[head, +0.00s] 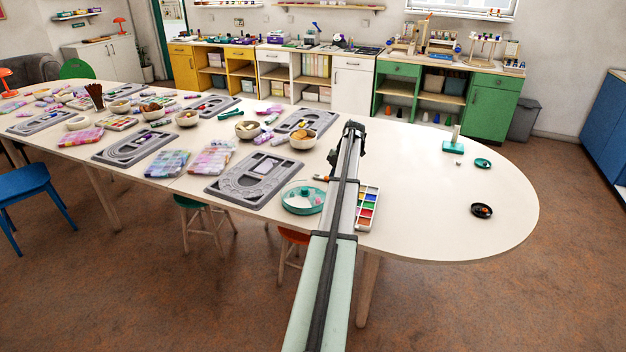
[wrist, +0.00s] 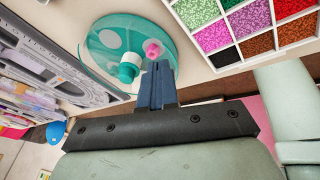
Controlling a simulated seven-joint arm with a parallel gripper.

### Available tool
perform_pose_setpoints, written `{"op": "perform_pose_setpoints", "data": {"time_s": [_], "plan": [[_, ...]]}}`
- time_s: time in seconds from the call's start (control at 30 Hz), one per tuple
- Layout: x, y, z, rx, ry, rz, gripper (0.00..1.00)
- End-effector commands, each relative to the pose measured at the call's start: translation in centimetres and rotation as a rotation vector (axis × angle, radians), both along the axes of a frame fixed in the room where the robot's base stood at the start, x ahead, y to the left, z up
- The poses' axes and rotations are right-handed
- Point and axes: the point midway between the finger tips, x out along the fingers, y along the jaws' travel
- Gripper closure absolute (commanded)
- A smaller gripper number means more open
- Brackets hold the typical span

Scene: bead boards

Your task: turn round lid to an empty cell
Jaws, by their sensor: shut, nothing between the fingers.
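The round box with a teal rim (head: 290,207) stands on the table just left of my arm, partly hidden by it. In the wrist view its clear round lid (wrist: 110,42) shows pale round patches, a teal-and-white knob (wrist: 129,68) and a small pink peg (wrist: 152,48). My gripper (wrist: 157,68) is shut and empty, its fingertips at the lid's near edge in the picture, close beside the pink peg. I cannot tell whether they touch it. In the head view the fingers are not clear behind my arm.
A white tray of coloured beads (head: 367,207) stands right of the box, very near my gripper. A grey bead board (head: 225,188) lies to the left. A small dark dish (head: 482,211) and a teal stand (head: 453,147) are further right, with bare table between.

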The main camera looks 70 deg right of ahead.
Motion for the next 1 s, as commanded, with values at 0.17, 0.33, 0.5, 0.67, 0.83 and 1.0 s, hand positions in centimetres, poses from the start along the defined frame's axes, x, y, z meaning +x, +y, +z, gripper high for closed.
{"op": "perform_pose_setpoints", "data": {"time_s": [0.17, 0.33, 0.5, 0.67, 0.83, 1.0], "plan": [[1.0, 1.5, 0.2, 0.025, -0.037, -0.325, 1.0], [2.1, 1.7, 0.6, 0.086, -0.081, -0.645, 1.0], [3.0, 1.2, 1.1, 0.174, -0.127, -0.96, 1.0], [3.7, 0.3, 1.6, 0.283, -0.17, -1.247, 1.0], [4.3, -0.9, 2.2, 0.422, -0.21, -1.542, 1.0], [4.6, -1.8, 2.5, 0.566, -0.235, -1.813, 1.0]]}}
